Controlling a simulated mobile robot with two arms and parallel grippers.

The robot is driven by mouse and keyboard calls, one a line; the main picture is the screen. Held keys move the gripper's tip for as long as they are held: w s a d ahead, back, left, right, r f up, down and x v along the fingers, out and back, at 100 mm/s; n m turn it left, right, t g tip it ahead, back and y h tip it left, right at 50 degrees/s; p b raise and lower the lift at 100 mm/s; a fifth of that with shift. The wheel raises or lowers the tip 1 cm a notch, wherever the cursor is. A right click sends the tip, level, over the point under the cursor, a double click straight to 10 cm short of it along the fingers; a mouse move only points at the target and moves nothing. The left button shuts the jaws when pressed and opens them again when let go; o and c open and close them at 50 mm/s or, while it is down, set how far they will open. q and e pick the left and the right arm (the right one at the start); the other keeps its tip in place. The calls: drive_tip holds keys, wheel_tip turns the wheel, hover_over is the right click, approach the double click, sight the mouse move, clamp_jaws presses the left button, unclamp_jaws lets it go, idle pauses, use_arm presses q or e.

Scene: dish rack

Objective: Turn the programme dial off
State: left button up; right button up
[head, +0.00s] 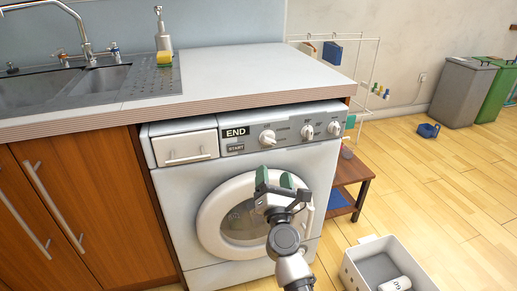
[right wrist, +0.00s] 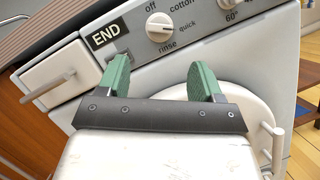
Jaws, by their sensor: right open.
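The programme dial (head: 267,138) is a white knob on the grey control strip of the washing machine (head: 175,185), right of the END display (head: 235,132). In the right wrist view the dial (right wrist: 160,28) has the words off, cotton, quick and rinse around it. I cannot tell for sure which word its pointer marks. My right gripper (head: 274,178) is open and empty in front of the round door, below the dial and apart from it. Its green fingers (right wrist: 160,68) point up toward the panel in the wrist view. My left gripper is not in view.
Two more knobs (head: 307,131) (head: 333,128) sit right of the dial. The START button (head: 236,148) is below the display. The countertop (head: 250,75) overhangs the panel. A wooden stool (head: 352,175) and a light basket (head: 350,272) stand to the right.

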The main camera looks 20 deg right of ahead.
sight(270, 143)
drive_tip(key=x, duration=0.5)
drive_tip(key=shift+d+r, duration=0.15)
drive_tip(key=shift+r, duration=0.2)
drive_tip(key=x, duration=0.4)
drive_tip(key=shift+f, duration=0.15)
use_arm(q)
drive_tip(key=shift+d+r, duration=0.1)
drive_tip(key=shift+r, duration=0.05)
use_arm(e)
drive_tip(key=shift+w+r, duration=0.2)
drive_tip(key=shift+w, duration=0.45)
drive_tip(key=c, duration=0.9)
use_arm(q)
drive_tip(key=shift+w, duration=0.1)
